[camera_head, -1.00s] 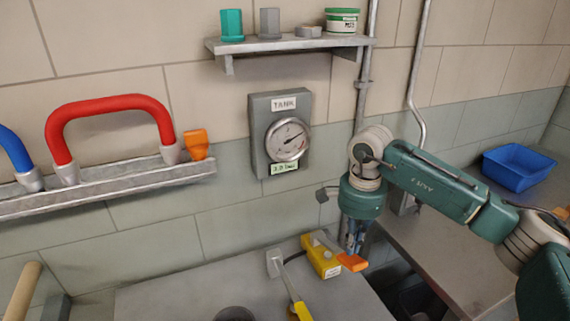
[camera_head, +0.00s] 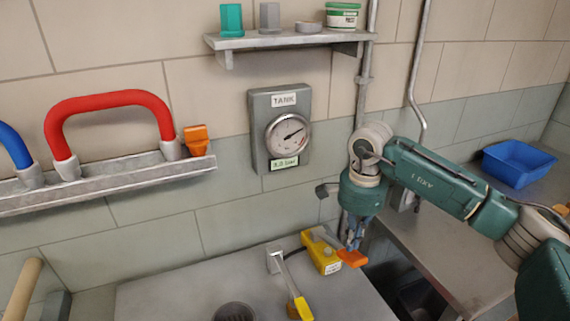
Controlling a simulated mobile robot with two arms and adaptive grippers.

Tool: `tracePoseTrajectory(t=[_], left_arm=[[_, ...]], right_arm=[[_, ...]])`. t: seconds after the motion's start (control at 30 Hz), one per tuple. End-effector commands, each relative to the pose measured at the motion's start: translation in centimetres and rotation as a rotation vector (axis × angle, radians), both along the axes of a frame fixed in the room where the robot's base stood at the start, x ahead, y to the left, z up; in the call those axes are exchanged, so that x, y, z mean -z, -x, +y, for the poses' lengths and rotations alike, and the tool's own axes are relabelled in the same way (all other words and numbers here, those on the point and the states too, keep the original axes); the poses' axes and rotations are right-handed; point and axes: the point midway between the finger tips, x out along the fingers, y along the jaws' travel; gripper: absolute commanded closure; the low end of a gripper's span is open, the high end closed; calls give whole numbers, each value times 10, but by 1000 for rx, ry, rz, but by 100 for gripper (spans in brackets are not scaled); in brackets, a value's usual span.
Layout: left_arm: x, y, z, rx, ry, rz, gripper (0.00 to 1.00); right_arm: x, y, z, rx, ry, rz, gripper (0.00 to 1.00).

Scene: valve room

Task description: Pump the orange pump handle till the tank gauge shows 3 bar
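The yellow pump (camera_head: 319,251) sits on the grey bench, with its orange handle (camera_head: 352,258) sticking out at its right side. My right gripper (camera_head: 351,243) points down, its fingertips at the handle's upper edge. Whether the fingers are closed around the handle is too small to tell. The round tank gauge (camera_head: 288,134) is on a grey wall box marked TANK. Its needle points to the upper right; the fine scale is unreadable. A pale green label below appears to read 3.0 bar (camera_head: 284,163). My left gripper is not in view.
A wall rail (camera_head: 110,183) carries a red handle (camera_head: 110,101). A shelf (camera_head: 290,40) hangs above the gauge. A blue bin (camera_head: 518,164) stands on the right counter.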

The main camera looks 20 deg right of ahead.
Motion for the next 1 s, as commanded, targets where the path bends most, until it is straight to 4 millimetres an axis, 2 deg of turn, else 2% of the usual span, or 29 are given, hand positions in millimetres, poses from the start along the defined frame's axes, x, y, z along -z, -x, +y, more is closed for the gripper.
tracePoseTrajectory(t=[0.17, 0.6, 1.0], left_arm=[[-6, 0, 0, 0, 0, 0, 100], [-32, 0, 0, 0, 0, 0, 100], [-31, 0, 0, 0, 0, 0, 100]], right_arm=[[-8, 0, 0, 0, 0, -1, 100], [-50, 0, 0, 0, 0, -1, 100], [-50, 0, 0, 0, 0, 0, 100]])
